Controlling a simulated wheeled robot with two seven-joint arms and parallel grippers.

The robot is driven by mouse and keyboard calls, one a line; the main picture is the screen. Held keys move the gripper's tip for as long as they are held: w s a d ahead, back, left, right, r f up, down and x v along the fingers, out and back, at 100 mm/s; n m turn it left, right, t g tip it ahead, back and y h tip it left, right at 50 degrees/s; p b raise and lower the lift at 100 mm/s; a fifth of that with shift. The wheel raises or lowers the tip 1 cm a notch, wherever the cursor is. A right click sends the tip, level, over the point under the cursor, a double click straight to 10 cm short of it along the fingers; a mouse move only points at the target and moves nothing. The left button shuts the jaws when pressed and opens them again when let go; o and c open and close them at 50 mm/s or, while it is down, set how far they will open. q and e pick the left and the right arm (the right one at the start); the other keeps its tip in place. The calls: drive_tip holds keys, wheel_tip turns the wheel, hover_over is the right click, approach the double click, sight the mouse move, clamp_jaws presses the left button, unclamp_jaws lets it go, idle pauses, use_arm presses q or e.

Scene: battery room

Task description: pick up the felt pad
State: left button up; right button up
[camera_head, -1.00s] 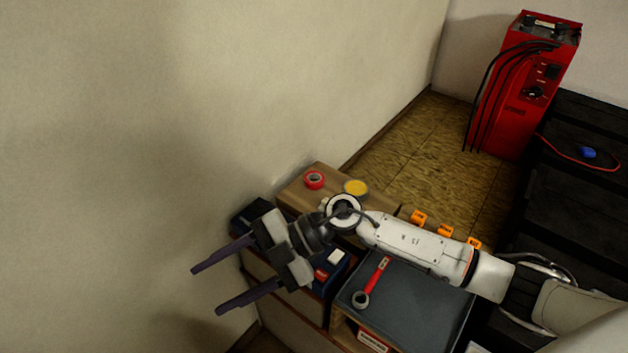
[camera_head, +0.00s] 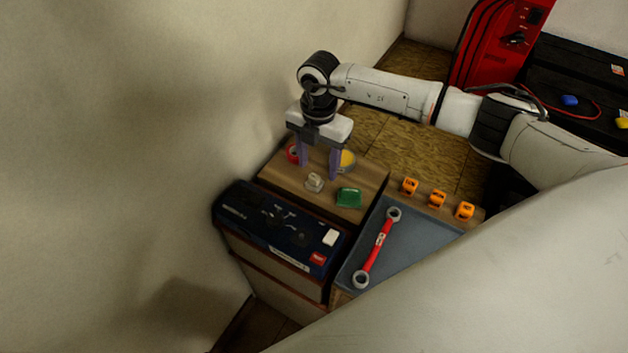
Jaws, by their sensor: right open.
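A small green piece (camera_head: 349,197) lies on the wooden top at the front right; it looks most like the felt pad, though I cannot be sure. My right gripper (camera_head: 318,171) points down over the wooden top with its two dark fingers apart and nothing seen between them. It is to the left of and behind the green piece in the picture. A small beige object (camera_head: 314,183) lies just in front of the fingers. A yellow round disc (camera_head: 347,157) is partly hidden behind the right finger, and a red tape roll (camera_head: 292,153) is by the left finger. My left gripper is not in view.
A dark blue box (camera_head: 250,222) with a white piece (camera_head: 331,237) stands in front. A grey tray (camera_head: 402,246) at right holds a red wrench (camera_head: 376,247). Several orange clips (camera_head: 437,199) line its back edge. The wall (camera_head: 130,150) is close on the left.

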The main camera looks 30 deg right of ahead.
sight(315, 175)
drive_tip(key=f, duration=0.4)
drive_tip(key=shift+w+a+f, duration=0.15)
drive_tip(key=shift+a+f, duration=0.15)
drive_tip(key=shift+a, duration=0.05)
drive_tip(key=c, duration=1.1)
wheel_tip(315, 175, up, 10)
drive_tip(key=shift+r, duration=0.1)
